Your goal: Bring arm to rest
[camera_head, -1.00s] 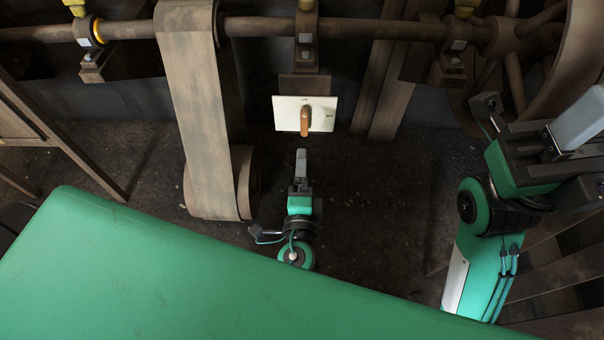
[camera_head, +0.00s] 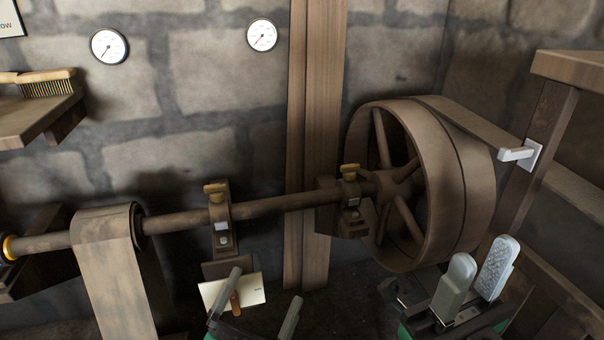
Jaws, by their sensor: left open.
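My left gripper (camera_head: 265,286) rises from the bottom edge, left of centre. Its two grey fingers stand wide apart with nothing between them. Its left finger overlaps a white plate with a wooden lever (camera_head: 236,302), and I cannot tell whether they touch. My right gripper (camera_head: 484,251) is at the lower right, in front of the large wheel's lower right side. Its two pale fingers point up, apart and empty. Most of both arms is below the picture.
A line shaft (camera_head: 275,206) crosses to a large belt wheel (camera_head: 410,180). A wide belt (camera_head: 112,275) hangs at left. A white handle (camera_head: 517,154) is on the wooden post at right. Two gauges (camera_head: 109,46) (camera_head: 262,35) and a brush (camera_head: 48,82) on a shelf are behind.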

